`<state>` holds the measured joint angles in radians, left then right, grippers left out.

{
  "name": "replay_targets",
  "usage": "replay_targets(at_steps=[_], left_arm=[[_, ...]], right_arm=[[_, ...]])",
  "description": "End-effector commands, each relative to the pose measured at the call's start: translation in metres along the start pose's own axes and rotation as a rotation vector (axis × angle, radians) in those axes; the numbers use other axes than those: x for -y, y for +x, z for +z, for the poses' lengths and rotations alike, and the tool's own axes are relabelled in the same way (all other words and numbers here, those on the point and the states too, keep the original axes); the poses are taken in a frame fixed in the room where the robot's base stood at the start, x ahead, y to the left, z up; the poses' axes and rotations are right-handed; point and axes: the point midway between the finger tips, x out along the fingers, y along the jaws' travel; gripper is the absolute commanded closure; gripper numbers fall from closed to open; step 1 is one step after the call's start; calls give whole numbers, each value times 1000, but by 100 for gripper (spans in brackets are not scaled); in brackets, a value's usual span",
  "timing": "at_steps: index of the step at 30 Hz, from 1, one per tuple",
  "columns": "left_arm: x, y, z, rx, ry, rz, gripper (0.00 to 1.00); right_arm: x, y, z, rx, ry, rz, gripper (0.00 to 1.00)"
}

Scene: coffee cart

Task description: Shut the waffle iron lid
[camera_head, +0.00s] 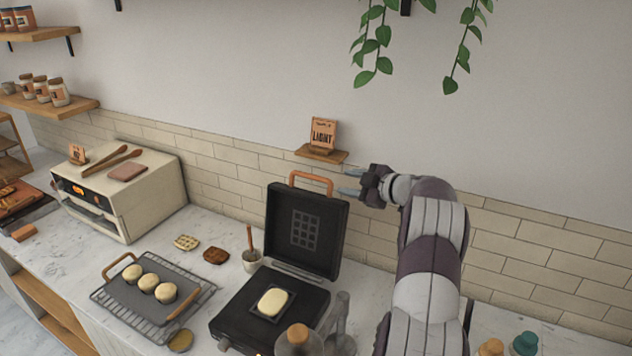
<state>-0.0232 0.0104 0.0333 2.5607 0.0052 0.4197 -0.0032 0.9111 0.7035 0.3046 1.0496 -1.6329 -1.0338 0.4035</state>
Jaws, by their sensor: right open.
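The waffle iron (235,315) stands on the counter in the middle of the view. Its dark lid (306,229) is raised nearly upright, with an orange-brown handle (311,178) along its top edge. A pale piece of batter or dough (272,301) lies on the lower plate. My right gripper (350,183) is open and empty. Its fingers point left, just to the right of the lid's handle and near the lid's top right corner. I cannot tell whether they touch the lid. My left gripper is not in view.
A wire rack (112,302) holds a tray with several round buns, left of the iron. A small cup (252,261) with a wooden handle stands beside the lid. Glass vessels (341,335) stand in front of the iron's right side. A toaster oven (150,188) is farther left.

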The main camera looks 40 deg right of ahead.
Motion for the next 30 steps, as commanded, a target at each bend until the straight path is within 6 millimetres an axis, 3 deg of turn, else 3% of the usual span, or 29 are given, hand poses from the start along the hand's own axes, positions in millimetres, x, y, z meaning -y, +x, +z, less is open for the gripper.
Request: replay_targets(at_steps=[3, 12, 18, 28, 30], left_arm=[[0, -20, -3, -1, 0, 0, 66], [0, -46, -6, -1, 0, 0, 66], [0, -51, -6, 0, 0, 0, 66], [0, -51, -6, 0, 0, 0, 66], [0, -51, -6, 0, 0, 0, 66]], right_arm=[[-4, 27, -6, -2, 1, -3, 58], [-2, 89, -4, -1, 1, -1, 58], [-1, 107, -2, 0, 1, -1, 58], [-1, 110, -2, 0, 0, 0, 58], [-1, 110, -2, 0, 1, 0, 81]])
